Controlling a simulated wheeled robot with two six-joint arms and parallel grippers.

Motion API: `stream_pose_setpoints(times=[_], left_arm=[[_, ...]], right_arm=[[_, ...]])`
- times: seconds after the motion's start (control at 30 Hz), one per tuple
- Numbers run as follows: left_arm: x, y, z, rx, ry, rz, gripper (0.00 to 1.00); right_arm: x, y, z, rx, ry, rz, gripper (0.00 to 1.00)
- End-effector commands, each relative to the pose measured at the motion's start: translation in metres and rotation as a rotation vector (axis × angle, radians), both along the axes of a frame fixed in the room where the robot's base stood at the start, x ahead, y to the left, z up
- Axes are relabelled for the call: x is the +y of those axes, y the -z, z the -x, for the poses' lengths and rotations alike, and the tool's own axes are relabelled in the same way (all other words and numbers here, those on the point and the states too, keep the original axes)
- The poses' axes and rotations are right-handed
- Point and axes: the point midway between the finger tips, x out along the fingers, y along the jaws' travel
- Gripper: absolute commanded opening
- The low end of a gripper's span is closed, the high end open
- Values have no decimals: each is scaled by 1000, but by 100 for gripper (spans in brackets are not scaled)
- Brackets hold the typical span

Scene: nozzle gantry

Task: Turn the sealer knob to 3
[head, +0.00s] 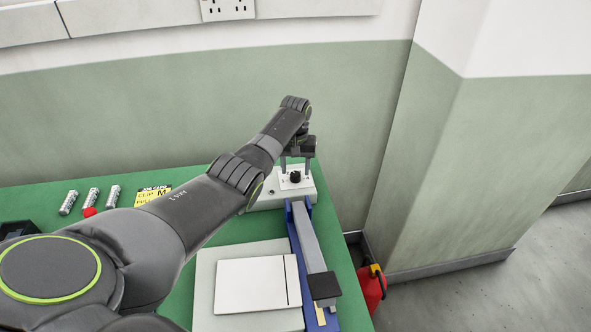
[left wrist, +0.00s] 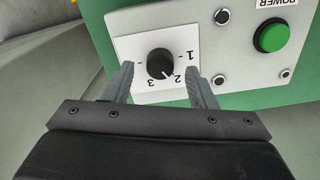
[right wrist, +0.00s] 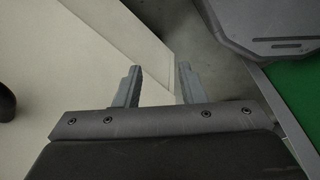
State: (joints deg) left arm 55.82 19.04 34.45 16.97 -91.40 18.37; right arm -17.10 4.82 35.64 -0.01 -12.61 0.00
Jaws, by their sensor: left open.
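The sealer's control box (head: 267,199) stands at the back right of the green table. Its black knob (head: 296,177) also shows in the left wrist view (left wrist: 160,63), on a white plate marked 1, 2 and 3. The knob's white pointer line points toward the 2. My left gripper (left wrist: 157,76) is open, its fingers on either side of the knob with gaps, not closed on it. It also shows in the head view (head: 295,162). My right gripper (right wrist: 158,78) is open and empty in the right wrist view, outside the head view.
A green power button (left wrist: 274,38) is beside the knob plate. The sealer's grey arm (head: 313,240) lies in front of the box. A white flat slab (head: 250,285), several metal cylinders (head: 91,196) and a yellow card (head: 150,194) are on the table. A red extinguisher (head: 372,287) stands right.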

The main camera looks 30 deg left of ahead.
Motion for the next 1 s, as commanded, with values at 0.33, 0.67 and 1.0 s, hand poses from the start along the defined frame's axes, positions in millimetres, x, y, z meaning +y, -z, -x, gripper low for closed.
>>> stream_pose_setpoints(times=[0.33, 0.67, 1.0], left_arm=[[0, 18, 0, -2, 1, -1, 52], [0, 18, 0, -2, 1, -1, 34], [0, 18, 0, -2, 5, -1, 7]], right_arm=[[8, 3, 0, -1, 3, -9, 36], [7, 3, 1, 1, 3, -8, 36], [2, 2, 2, 4, 1, -3, 36]])
